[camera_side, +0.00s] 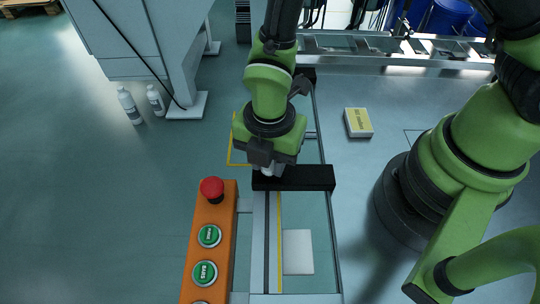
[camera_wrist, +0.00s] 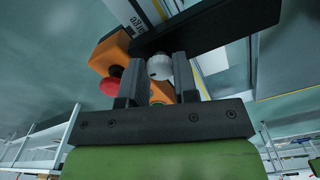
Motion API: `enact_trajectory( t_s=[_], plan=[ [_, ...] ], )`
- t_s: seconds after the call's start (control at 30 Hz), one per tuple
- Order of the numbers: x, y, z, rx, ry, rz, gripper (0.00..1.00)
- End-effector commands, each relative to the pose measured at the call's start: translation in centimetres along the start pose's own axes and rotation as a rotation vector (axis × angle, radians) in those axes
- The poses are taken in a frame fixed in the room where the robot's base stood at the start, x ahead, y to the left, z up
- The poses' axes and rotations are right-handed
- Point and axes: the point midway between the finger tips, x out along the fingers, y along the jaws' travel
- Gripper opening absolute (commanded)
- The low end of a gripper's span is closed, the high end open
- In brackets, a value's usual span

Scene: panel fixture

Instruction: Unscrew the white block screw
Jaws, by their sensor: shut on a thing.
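The white screw (camera_wrist: 159,66) is a small round white knob at the black bar (camera_wrist: 215,28). In the wrist view it sits between the two dark fingers of my gripper (camera_wrist: 157,78), which is shut on it. In the side view my gripper (camera_side: 266,165) points down at the left end of the black bar (camera_side: 310,178). Only a little of the white screw (camera_side: 267,171) shows there, below the fingers. How far its thread is in or out is hidden.
An orange button box (camera_side: 208,250) with a red stop button (camera_side: 212,188) and green buttons stands close by at the left. A flat white plate (camera_side: 297,252) lies on the fixture in front.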

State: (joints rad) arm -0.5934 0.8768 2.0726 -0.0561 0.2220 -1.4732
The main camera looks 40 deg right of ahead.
Motion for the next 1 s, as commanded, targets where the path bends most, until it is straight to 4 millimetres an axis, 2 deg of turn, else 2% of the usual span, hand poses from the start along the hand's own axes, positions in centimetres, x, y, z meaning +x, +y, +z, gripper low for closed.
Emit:
enact_trajectory(
  t_s=[0.2, 0.5, 1.0],
  plan=[
    [-0.04, 0.03, 0.0, -0.172, 0.0, -0.001, 0.04],
    [-0.03, 0.06, -0.02, -0.327, 0.0, -0.001, 0.04],
    [-0.02, 0.07, -0.03, -0.383, 0.0, -0.001, 0.04]
  ],
)
